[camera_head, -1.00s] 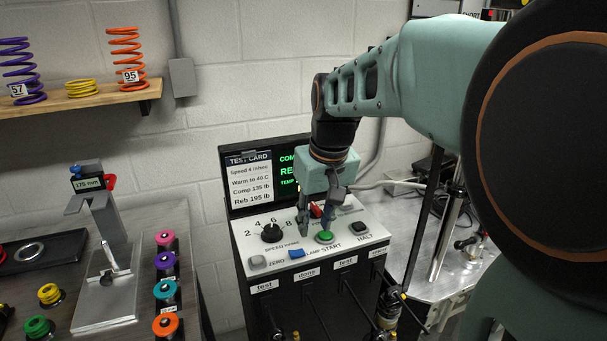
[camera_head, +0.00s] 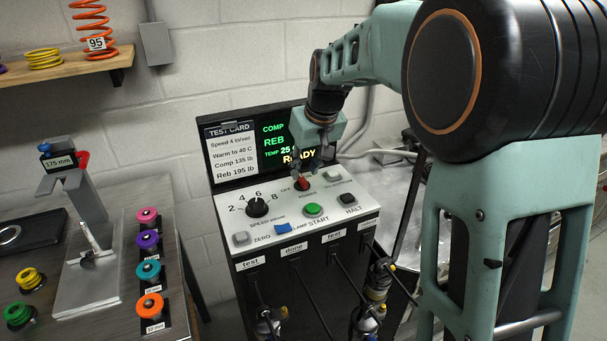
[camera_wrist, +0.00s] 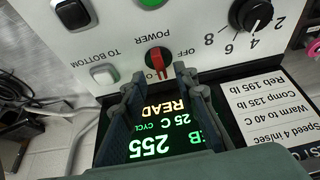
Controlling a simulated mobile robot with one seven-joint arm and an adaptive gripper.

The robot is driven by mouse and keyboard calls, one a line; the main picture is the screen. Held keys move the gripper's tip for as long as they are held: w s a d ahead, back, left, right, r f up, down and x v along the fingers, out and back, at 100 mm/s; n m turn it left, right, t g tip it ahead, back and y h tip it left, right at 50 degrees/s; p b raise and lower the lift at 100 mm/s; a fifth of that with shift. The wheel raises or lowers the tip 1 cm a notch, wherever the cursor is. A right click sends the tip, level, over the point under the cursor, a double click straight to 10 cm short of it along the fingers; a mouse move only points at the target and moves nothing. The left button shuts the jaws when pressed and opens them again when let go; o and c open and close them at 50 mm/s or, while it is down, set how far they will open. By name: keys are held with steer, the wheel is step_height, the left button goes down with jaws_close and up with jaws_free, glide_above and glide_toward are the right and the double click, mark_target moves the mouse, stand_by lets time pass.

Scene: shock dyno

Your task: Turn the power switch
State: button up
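The power switch (camera_head: 303,185) is a red lever on a round black base, on the sloped white control panel (camera_head: 238,216). In the wrist view the red lever (camera_wrist: 158,64) lies between the POWER and OFF labels. My gripper (camera_head: 306,172) points down at the switch from behind, close to the panel. In the wrist view its two fingers (camera_wrist: 157,78) are apart, with the lever in line with the gap between their tips. Clear space shows on both sides of the lever. Whether the tips reach down around it, I cannot tell.
A black speed knob (camera_head: 257,206), a green START button (camera_head: 313,210), a black HALT button (camera_head: 347,199) and a grey button (camera_head: 333,175) surround the switch. The screen (camera_head: 285,135) behind reads READY. A workbench (camera_head: 185,275) with colored parts stands left.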

mark_target(302, 178)
steer(key=shift+x, duration=1.75)
jaws_close()
